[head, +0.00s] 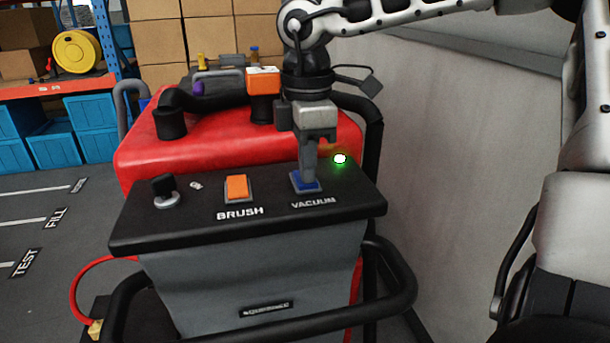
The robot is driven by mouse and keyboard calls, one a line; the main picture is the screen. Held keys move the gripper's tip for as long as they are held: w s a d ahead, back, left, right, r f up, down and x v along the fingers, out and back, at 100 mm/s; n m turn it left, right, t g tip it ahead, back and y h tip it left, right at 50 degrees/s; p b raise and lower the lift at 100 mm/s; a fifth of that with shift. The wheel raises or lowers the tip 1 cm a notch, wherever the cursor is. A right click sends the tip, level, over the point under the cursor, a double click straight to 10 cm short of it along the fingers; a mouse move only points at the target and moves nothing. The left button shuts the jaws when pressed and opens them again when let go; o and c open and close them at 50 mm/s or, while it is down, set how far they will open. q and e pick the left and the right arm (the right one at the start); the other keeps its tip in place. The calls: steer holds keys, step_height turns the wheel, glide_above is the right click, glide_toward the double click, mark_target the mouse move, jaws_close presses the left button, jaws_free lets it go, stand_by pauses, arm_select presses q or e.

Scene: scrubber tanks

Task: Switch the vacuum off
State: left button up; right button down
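The blue vacuum rocker switch (312,187) sits on the right of the black control panel, above the printed word VACUUM. A small round lamp (340,159) beside it glows green. My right gripper (308,175) points down over this switch, with its fingers close together and nothing seen between them. The fingertips overlap the switch and look to be touching it or just above it; I cannot tell if they press it. They hide the rear part of the switch. My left gripper is not in view.
The orange brush switch (237,187) and a black knob (163,188) sit left on the panel. A black handlebar (260,322) runs in front. The red tank (215,135) lies behind, with an orange-topped part (263,80). A grey wall (465,150) stands close on the right.

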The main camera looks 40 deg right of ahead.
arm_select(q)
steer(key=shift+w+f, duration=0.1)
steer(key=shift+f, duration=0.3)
arm_select(e)
steer(key=shift+f, duration=0.15)
steer(key=shift+r+p, duration=0.45)
steer(key=shift+r, duration=0.4)
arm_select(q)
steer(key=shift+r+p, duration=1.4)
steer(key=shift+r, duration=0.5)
arm_select(e)
steer(key=shift+r, duration=2.7)
